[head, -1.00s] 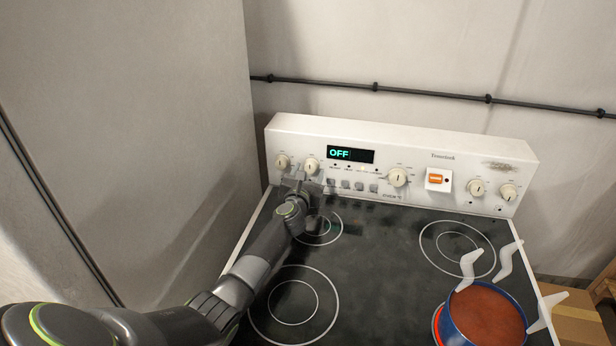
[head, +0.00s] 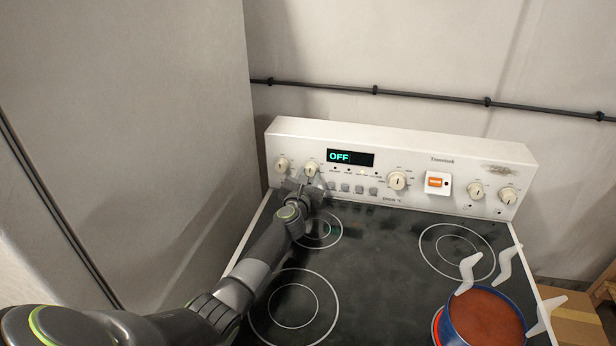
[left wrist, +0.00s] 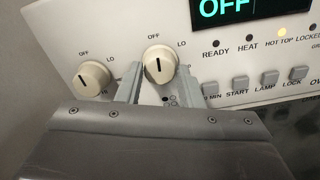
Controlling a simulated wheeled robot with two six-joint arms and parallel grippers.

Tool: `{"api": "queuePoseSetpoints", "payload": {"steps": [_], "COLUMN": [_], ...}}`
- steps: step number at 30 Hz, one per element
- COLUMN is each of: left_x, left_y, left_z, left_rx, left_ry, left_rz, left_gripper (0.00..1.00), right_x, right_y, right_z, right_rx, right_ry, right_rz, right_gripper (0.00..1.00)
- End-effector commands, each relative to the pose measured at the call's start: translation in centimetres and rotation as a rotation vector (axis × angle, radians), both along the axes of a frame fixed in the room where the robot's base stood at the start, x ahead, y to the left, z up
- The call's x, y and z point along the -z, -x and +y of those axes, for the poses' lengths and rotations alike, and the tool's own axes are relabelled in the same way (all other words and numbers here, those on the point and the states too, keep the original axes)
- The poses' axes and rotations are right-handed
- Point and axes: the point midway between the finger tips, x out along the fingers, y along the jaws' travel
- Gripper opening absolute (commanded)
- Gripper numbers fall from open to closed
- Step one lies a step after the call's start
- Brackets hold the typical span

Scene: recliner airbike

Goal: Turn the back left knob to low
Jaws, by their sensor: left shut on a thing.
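Two cream knobs sit at the left end of the white control panel. The outer left knob (head: 282,164) also shows in the left wrist view (left wrist: 92,78); its mark is tilted. The second knob from the left (head: 312,168) shows closer in the left wrist view (left wrist: 160,62), its dark mark about upright under the OFF label, with LO to its upper right. My left gripper (left wrist: 158,90) is shut on this second knob, one finger on each side of its lower part. The gripper also shows in the head view (head: 304,182). My right gripper is out of view.
The panel display (head: 350,157) reads OFF. A row of buttons (head: 345,187) lies just right of my left gripper. A blue pot (head: 447,320) of red-brown food stands on the front right burner. A grey wall (head: 130,120) rises close on the left.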

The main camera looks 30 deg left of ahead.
Motion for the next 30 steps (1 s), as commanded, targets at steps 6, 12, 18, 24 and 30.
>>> {"api": "queuePoseSetpoints", "payload": {"steps": [6, 12, 18, 24, 30], "left_x": [-0.2, -0.2, -0.1, -0.1, 0.0], "left_y": [0.0, 0.0, 0.0, 0.0, 0.0], "left_z": [0.0, 0.0, -0.1, -0.1, -0.1], "left_rx": [0.000, 0.001, 0.001, 0.001, 0.001], "left_ry": [-0.149, -0.332, -0.515, -0.680, -0.809], "left_rz": [0.041, 0.089, 0.136, 0.179, 0.212], "left_gripper": [0.11, 0.11, 0.11, 0.11, 0.11], "right_x": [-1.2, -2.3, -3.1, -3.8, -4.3], "right_y": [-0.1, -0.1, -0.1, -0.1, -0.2], "right_z": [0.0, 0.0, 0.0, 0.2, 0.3], "right_rx": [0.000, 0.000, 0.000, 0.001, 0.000], "right_ry": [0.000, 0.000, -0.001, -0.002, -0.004], "right_rz": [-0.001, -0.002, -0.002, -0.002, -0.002], "right_gripper": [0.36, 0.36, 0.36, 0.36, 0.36]}}
